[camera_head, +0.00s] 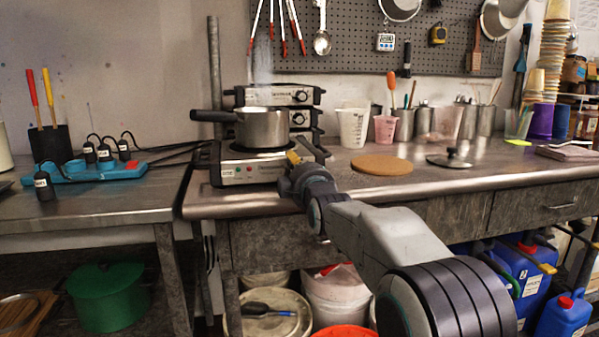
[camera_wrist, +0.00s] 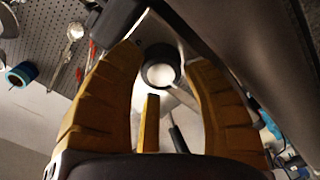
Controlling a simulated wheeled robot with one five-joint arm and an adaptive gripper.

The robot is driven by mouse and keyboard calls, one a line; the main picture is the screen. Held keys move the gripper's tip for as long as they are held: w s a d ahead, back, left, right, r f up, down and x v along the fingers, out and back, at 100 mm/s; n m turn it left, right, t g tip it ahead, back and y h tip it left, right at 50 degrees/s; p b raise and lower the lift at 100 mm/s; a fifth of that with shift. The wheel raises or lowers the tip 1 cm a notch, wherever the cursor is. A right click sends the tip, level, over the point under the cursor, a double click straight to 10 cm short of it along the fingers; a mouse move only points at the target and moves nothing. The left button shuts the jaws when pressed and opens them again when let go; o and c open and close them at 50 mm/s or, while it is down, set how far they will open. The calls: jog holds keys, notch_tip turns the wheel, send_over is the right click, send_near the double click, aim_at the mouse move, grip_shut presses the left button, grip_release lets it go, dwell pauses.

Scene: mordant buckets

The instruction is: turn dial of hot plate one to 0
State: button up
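A steel hot plate (camera_head: 232,173) stands at the left end of the steel counter, with a green and a red light on its front panel. I cannot read its number. A steel pot (camera_head: 262,127) with a black handle sits on top of it. My gripper (camera_head: 293,157), with yellow fingers, is at the right end of this front panel and hides that part; I see no dial there. In the wrist view my gripper (camera_wrist: 167,55) has its fingers apart. A dark ring with a pale centre (camera_wrist: 160,72) shows between them; I cannot tell what it is.
More hot plates (camera_head: 278,96) are stacked behind, the top one with a visible dial (camera_head: 301,96). A cork mat (camera_head: 381,165) and a pot lid (camera_head: 450,160) lie to the right. A blue power strip (camera_head: 110,172) is on the left table.

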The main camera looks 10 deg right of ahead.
jog(key=shift+s+d+f, duration=0.1)
jog(key=shift+f, duration=0.15)
jog(key=s, duration=1.1)
jog(key=shift+s, duration=0.4)
jog(key=shift+r, duration=0.15)
